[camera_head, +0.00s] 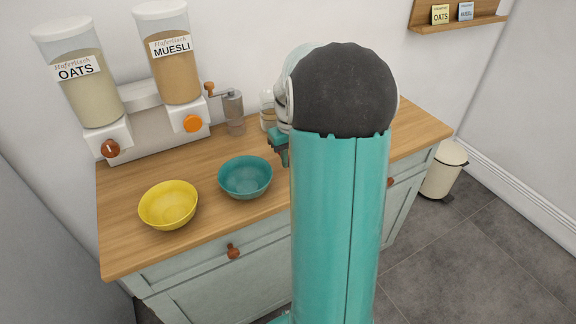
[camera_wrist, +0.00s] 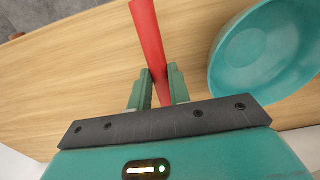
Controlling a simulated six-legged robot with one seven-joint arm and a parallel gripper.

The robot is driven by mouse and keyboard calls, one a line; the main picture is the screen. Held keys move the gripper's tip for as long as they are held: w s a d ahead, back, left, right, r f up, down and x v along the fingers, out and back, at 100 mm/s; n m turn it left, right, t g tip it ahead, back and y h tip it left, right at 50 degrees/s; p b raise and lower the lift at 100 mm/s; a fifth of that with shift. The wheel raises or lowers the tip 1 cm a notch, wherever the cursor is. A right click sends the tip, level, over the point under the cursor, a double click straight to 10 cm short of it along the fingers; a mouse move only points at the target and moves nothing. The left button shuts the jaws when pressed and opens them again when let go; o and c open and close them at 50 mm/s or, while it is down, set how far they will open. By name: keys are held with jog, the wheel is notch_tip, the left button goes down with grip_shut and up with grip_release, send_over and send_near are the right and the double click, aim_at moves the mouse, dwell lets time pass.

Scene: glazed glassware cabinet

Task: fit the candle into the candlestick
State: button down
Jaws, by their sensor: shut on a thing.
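A long, slim red candle (camera_wrist: 148,30) lies between the two green fingers of my gripper (camera_wrist: 160,75) in the wrist view. My gripper is shut on it, and the candle runs out past the fingertips toward the top edge. In the head view my gripper (camera_head: 279,147) shows only in part at the left of my arm, above the counter. The candle is hidden there. I see no candlestick in either view; my arm covers part of the counter.
A teal bowl (camera_head: 245,178) and a yellow bowl (camera_head: 168,206) stand on the wooden counter (camera_head: 125,245). The teal bowl is right of the candle in the wrist view (camera_wrist: 268,52). Cereal dispensers (camera_head: 150,125), a grinder (camera_head: 233,112) and a jar (camera_head: 267,112) stand at the back.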

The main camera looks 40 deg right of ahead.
jog(key=shift+w+d+f, duration=0.15)
jog(key=shift+w+f, duration=0.3)
jog(key=shift+f, duration=1.5)
jog(key=shift+f, duration=0.2)
jog(key=c, duration=1.3)
grip_release()
